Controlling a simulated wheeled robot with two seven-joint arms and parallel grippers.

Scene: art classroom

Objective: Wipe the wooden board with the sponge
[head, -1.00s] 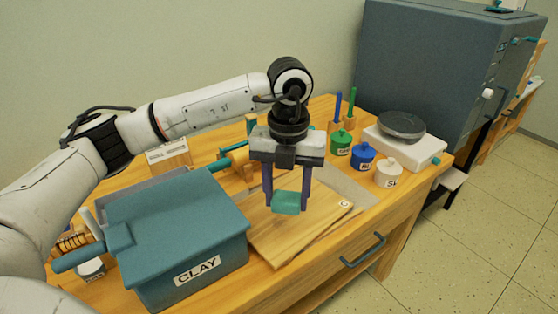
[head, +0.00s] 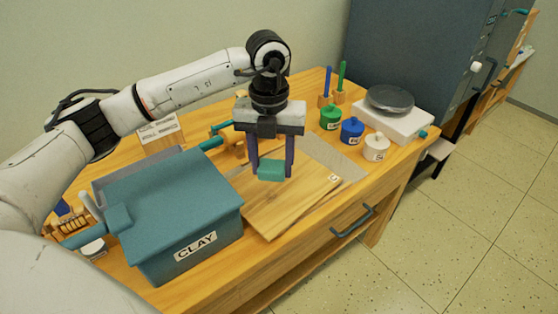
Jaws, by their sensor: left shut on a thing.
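The wooden board (head: 285,212) lies flat on the table, right of the clay box. My left gripper (head: 271,171) points down over the far part of the board. It is shut on the teal sponge (head: 271,172), which sits between its two dark fingers. I cannot tell whether the sponge touches the board or is just above it. My right gripper is not in view.
A teal clay box (head: 175,215) stands left of the board. Green (head: 331,118), blue (head: 352,131) and white (head: 376,147) jars stand to the right, by a scale (head: 392,115). The table's front edge runs just before the board.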

